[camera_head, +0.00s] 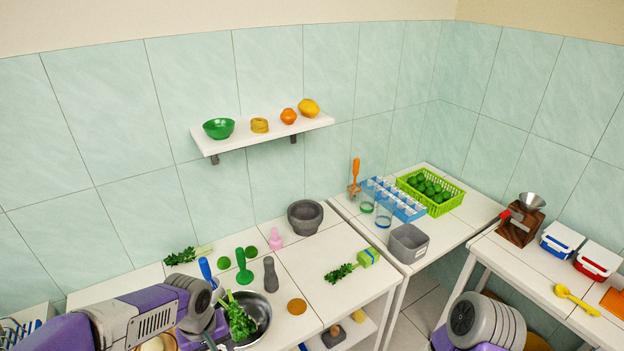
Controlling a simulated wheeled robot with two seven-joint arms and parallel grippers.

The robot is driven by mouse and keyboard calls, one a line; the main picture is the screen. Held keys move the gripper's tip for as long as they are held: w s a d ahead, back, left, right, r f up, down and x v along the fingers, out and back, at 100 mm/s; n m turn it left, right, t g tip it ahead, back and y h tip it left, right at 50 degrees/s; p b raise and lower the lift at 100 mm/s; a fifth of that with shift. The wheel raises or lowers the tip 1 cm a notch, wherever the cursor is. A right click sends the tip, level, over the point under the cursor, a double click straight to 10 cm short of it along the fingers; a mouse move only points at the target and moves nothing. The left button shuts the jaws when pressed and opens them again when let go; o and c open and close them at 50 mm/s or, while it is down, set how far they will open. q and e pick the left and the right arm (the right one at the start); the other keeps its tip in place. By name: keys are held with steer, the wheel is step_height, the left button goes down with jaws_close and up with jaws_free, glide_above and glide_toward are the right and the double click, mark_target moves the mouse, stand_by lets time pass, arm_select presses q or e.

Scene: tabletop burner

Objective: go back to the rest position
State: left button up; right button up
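My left arm, purple and grey, comes in from the lower left. Its grey wrist end is beside the dark metal bowl (262,306) with leafy greens (240,318) in it. The fingertips of my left gripper are not clearly seen, so I cannot tell whether it is open or holds anything. My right arm shows only as a grey ribbed joint with a purple part at the bottom right. My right gripper is out of view.
A stone mortar (305,216), grey bin (408,243), blue rack and lime basket (441,206) stand farther back. A grinder (520,222) and lidded boxes are at right. A wall shelf (262,136) holds fruit.

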arm_select(q)
steer(key=w+d+f+m+h, duration=0.2)
steer(key=d+f, duration=0.3)
steer(key=f, duration=0.5)
steer(key=s+d+f+h, duration=0.1)
steer(key=s+d+f, duration=0.2)
steer(key=s+f, duration=0.2)
steer(key=s+d+f+m+h, duration=0.1)
steer(key=s+d+f, duration=0.2)
steer(key=f, duration=0.9)
steer(key=s, duration=0.3)
steer(key=shift+d+f+t, duration=0.15)
steer(key=shift+d+t, duration=0.15)
steer(key=shift+d, duration=0.1)
steer(key=shift+w, duration=0.1)
